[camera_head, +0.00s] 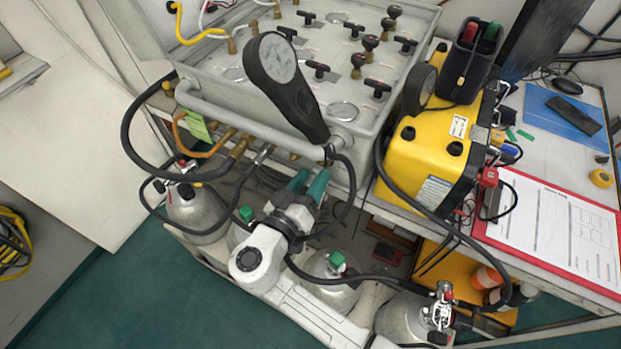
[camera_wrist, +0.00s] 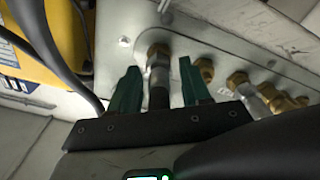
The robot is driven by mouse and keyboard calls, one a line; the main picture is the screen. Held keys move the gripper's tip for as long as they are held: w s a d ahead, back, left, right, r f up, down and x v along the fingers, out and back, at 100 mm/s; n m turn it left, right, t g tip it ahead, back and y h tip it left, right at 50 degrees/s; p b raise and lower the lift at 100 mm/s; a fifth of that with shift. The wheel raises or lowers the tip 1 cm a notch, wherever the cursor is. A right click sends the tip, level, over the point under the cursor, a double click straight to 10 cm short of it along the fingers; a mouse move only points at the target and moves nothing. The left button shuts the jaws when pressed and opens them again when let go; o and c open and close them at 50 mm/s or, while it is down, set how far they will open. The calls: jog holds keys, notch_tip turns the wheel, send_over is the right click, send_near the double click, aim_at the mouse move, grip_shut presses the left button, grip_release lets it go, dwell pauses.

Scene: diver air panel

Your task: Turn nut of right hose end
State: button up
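The right hose end, a metal nut (camera_wrist: 158,62) with a black hose below it, sits on a brass fitting under the panel in the wrist view. My gripper (camera_wrist: 159,75) has one green finger on each side of it, with narrow gaps visible between the fingers and the nut. In the head view my gripper (camera_head: 308,180) reaches up to the front lower edge of the grey air panel (camera_head: 345,118). There the nut is mostly hidden by the gauge and fingers. The black hose (camera_head: 349,190) curves down beside the gripper.
Another hose end (camera_wrist: 250,94) and bare brass fittings (camera_wrist: 204,70) lie close beside my gripper. A handheld gauge (camera_head: 285,80) stands over the panel's front. A yellow case (camera_head: 428,150) is to the right. Gas cylinders (camera_head: 328,278) with valves stand below.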

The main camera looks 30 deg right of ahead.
grip_shut()
